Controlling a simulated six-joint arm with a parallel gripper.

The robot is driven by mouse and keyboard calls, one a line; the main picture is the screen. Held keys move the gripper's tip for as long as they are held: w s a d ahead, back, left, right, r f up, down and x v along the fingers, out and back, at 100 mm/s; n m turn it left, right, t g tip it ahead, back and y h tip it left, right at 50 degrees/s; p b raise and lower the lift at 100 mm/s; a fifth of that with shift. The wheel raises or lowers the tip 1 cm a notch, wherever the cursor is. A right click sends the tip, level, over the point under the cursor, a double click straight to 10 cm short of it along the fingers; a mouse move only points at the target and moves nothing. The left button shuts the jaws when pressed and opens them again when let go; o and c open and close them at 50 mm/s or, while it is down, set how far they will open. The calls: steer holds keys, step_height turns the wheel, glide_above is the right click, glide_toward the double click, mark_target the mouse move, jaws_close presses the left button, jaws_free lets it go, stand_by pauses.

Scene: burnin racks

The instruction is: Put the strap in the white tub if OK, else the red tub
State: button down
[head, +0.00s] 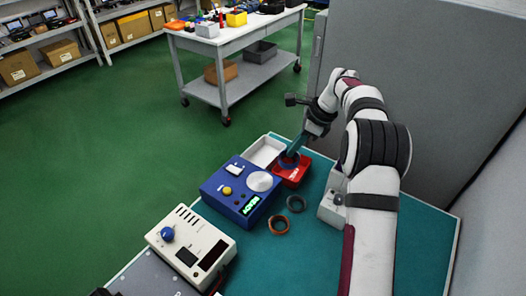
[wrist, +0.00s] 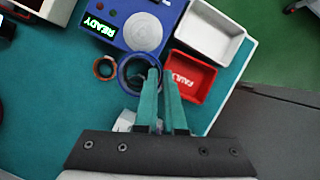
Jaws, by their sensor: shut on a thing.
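My gripper (head: 291,154) is shut on a dark blue ring-shaped strap (head: 289,162). In the wrist view the strap (wrist: 124,87) hangs to the left of the teal fingertips (wrist: 160,75), its right rim between them. In the head view the strap appears over the red tub (head: 298,177), apparently above it; its height is hard to tell. The red tub (wrist: 201,84) has white lettering that seems to start "FAUL". The white tub (head: 262,151) stands beside it and looks empty. A blue tester (head: 221,191) has a bare silver disc (head: 259,181) and a green display (wrist: 103,27) reading "READY".
An orange ring (head: 279,225) and a grey ring (head: 296,203) lie on the teal mat (head: 330,265). A beige box with a blue knob (head: 190,243) is at the front left. A small light grey box (head: 331,208) stands beside my arm. A grey partition (head: 420,90) is behind.

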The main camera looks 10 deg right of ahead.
steer(key=w+d+m+t+h, duration=0.35)
steer(key=d+m, duration=0.25)
steer(key=m, duration=0.7)
steer(key=shift+g+h, duration=0.45)
steer(key=shift+h, duration=0.1)
steer(key=shift+w+a+f, duration=1.15)
steer(key=shift+a+f, duration=0.4)
steer(key=shift+f, duration=0.4)
steer(key=shift+w+a+f, duration=1.2)
steer(key=shift+a+f, duration=0.4)
steer(key=shift+f, duration=0.3)
steer(key=shift+w+a+f, duration=1.15)
steer(key=shift+a+f, duration=0.4)
steer(key=shift+f, duration=0.4)
steer(key=shift+f, duration=0.35)
steer(key=c, duration=1)
jaws_free()
steer(key=shift+r, duration=0.1)
